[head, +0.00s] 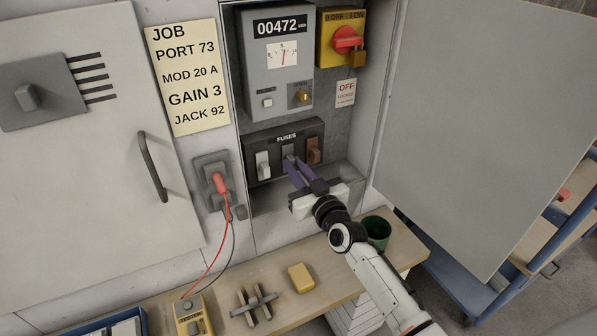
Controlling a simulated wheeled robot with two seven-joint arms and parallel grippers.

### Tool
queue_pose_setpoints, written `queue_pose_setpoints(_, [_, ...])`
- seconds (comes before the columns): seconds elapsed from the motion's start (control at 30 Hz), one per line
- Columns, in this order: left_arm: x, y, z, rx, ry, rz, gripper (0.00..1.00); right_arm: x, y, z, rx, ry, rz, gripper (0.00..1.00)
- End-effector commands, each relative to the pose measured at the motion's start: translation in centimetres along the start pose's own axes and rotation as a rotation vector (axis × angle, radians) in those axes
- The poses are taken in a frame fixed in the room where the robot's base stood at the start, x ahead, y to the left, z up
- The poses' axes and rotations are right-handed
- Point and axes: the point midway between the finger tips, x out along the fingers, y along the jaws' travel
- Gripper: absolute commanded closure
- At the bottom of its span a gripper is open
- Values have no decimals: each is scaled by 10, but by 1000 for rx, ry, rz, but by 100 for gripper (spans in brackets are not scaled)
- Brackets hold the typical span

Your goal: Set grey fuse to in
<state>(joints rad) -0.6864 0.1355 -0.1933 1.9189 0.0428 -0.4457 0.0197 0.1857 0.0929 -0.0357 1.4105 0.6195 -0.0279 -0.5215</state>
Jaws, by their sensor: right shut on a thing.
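The black fuse panel (301,131), labelled FUSES, sits low in the open cabinet. It holds a white fuse (263,164) at left, the grey fuse (288,151) in the middle and a brown fuse (314,150) at right. My right gripper (292,163) reaches up from the lower right, its purple fingers closed at the grey fuse. The fingers hide the fuse's lower part, so how deep it sits cannot be told. My left gripper is not in view.
Above the panel are a meter box (280,90) and a yellow switch (341,38) with a padlock. A grey door (480,120) stands open at right. A red plug (220,184) with wires is at left. The bench (325,273) below holds a yellow block (300,278) and a green cup (377,231).

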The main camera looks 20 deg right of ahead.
Motion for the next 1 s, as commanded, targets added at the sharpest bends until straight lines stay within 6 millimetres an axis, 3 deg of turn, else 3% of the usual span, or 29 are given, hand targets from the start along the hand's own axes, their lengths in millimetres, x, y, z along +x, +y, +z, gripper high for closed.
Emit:
queue_pose_setpoints(0.13, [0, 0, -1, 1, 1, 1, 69, 1, 0, -2, 0, 1, -1, 100])
queue_pose_setpoints(0.17, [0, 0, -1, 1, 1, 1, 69, 1, 0, -2, 0, 2, -1, 82])
queue_pose_setpoints(0.27, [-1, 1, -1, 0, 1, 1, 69, 1, 0, -2, 0, 2, -1, 67])
queue_pose_setpoints(0.67, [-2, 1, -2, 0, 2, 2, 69, -9, 0, -1, 0, 1, -1, 67])
queue_pose_setpoints(1.0, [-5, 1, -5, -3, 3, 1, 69, -73, 0, -1, 0, -1, 0, 67])
